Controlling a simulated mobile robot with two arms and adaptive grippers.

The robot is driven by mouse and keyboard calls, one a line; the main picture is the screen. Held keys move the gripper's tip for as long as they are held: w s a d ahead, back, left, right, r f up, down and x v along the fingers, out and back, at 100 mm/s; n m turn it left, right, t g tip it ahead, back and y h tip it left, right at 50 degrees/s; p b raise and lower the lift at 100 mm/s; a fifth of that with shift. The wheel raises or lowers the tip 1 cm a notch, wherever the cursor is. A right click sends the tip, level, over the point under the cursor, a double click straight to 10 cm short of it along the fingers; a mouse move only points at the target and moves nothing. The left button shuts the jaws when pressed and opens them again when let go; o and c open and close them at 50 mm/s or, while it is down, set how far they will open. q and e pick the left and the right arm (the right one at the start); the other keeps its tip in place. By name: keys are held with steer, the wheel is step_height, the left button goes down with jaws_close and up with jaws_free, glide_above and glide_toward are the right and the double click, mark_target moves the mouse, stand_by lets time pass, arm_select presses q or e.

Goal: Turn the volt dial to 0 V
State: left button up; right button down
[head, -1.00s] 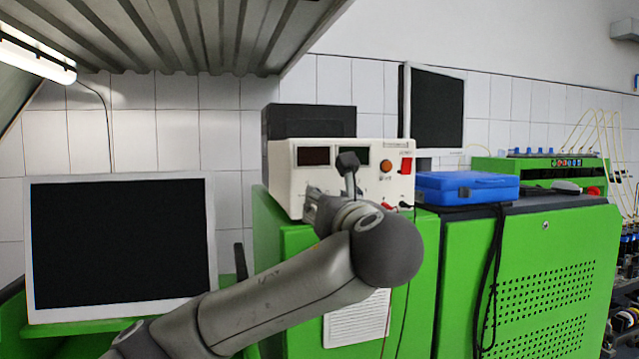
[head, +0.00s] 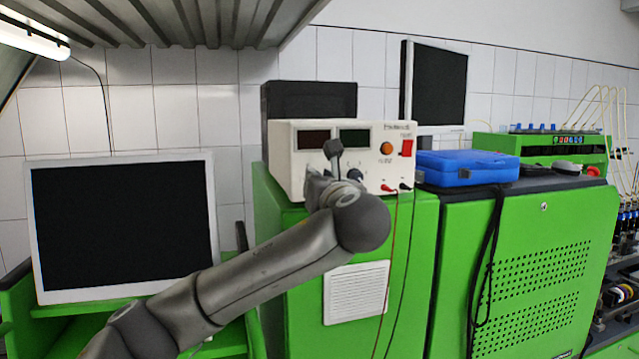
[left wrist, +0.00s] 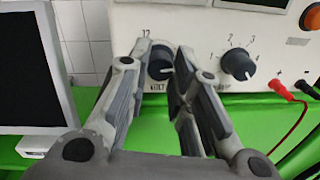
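The volt dial (left wrist: 160,62) is a dark round knob on the white power supply's front, with "VOLT" below it and "12" above. A light mark shows at its lower right; its exact setting is too small to read. My left gripper (left wrist: 163,54) is open, its fingertips on either side of the volt dial. I cannot tell whether they touch it. In the head view the white power supply (head: 290,172) stands on a green cabinet, and my left arm hides the volt dial and fingertips. My right gripper is not in view.
A second dial (left wrist: 238,66), numbered 1 to 4, sits to the right of the volt dial. Red and black cables plug in farther right. A monitor (head: 125,225) stands at left, and a blue case (head: 467,168) lies to the right of the power supply.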

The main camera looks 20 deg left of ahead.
arm_select(q)
jaws_close()
